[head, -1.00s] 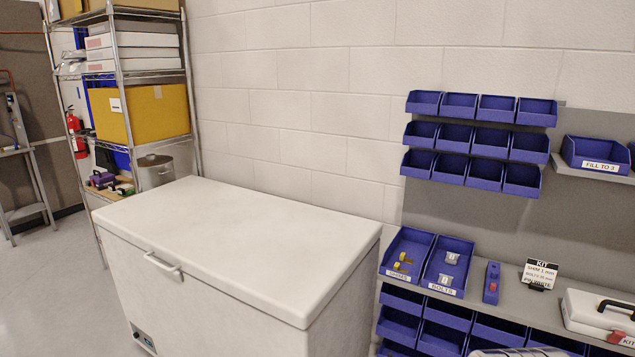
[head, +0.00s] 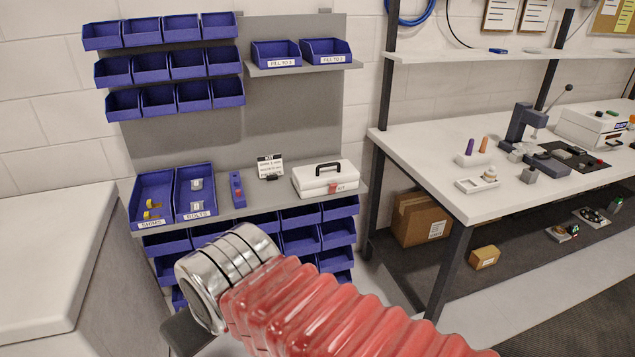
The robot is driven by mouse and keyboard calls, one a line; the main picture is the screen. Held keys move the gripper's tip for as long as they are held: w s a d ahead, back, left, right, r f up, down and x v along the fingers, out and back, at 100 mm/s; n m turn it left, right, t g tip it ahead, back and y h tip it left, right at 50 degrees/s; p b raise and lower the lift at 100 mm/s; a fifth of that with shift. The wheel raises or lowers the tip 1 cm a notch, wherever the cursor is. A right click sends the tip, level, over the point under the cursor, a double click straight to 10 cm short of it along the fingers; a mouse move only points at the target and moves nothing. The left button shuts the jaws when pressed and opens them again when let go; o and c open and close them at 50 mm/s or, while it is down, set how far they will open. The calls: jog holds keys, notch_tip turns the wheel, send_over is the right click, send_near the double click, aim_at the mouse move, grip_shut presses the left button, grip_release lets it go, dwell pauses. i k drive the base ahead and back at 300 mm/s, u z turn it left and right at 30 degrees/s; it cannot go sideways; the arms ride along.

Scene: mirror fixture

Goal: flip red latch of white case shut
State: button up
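The white case (head: 312,181) stands on the grey shelf in the head view, right of the middle of the shelf. Its black handle (head: 328,168) is on top and its lid looks closed. The small red latch (head: 333,189) is on the front face, beside a KIT label. It is too small to tell whether it is up or down. My red ribbed arm with its metal collar reaches in from the bottom, in front of and below the case, apart from it. My gripper's fingers do not show.
Blue bins marked SHIMS (head: 151,199) and BOLTS (head: 195,193), a blue holder (head: 238,190) and a KIT card (head: 269,167) share the shelf (head: 260,200). A white chest (head: 50,260) is at left, a white workbench (head: 480,200) at right. Floor shows under the bench.

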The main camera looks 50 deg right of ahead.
aim_at(332, 189)
jog(key=k, duration=1.3)
jog(key=z, duration=0.7)
jog(key=i, duration=2)
jog(key=u, duration=0.7)
